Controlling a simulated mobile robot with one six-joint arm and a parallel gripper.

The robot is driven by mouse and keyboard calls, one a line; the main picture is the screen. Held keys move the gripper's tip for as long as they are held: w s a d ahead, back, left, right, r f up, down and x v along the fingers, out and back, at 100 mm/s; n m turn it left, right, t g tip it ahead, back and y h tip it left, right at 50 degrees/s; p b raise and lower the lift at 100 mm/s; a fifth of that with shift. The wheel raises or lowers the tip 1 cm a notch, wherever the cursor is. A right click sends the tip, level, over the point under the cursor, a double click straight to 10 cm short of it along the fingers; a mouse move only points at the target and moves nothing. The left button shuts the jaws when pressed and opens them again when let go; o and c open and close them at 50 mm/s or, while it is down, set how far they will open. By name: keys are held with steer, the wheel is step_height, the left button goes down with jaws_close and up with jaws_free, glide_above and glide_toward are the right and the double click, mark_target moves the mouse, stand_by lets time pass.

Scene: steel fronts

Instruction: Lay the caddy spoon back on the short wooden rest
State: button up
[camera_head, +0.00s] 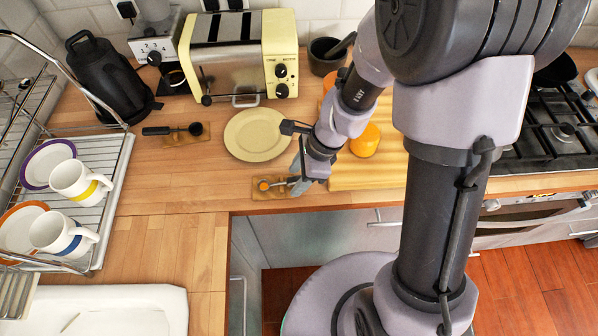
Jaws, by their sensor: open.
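A small wooden rest (269,194) lies near the front edge of the counter, left of the cutting board. A small spoon-like utensil with a round, orange-brown end (263,186) lies over it, its handle pointing right toward my gripper (297,186). My gripper is open and low at that handle; I cannot tell whether it touches. A second wooden rest (201,139) lies further back and left. A black spoon (160,131) lies across it, its round bowl to the right. I cannot tell for certain which utensil is the caddy spoon.
A cream plate (255,135) lies behind my gripper, with a yellow toaster (228,58) beyond. A cutting board (372,174) with an orange-yellow item (365,140) is at right. A dish rack (118,155) and kettle (100,78) stand left. The counter between the two rests is clear.

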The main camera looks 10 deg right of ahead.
steer(key=p+v, duration=0.8)
steer(key=v, duration=0.9)
steer(key=s+r+n+t+h+b, duration=0.1)
steer(key=s+r+n+t+b, duration=0.1)
steer(key=s+n+b, duration=0.3)
steer(key=s+r+n+t+h+b, duration=0.1)
steer(key=s+r+n+t+b, duration=0.1)
steer(key=s+n+b, duration=0.4)
steer(key=n+t, duration=0.1)
steer(key=n, duration=0.1)
steer(key=shift+d+r+n+t+b, duration=0.25)
steer(key=shift+n+t+b, duration=0.05)
steer(key=shift+n, duration=0.1)
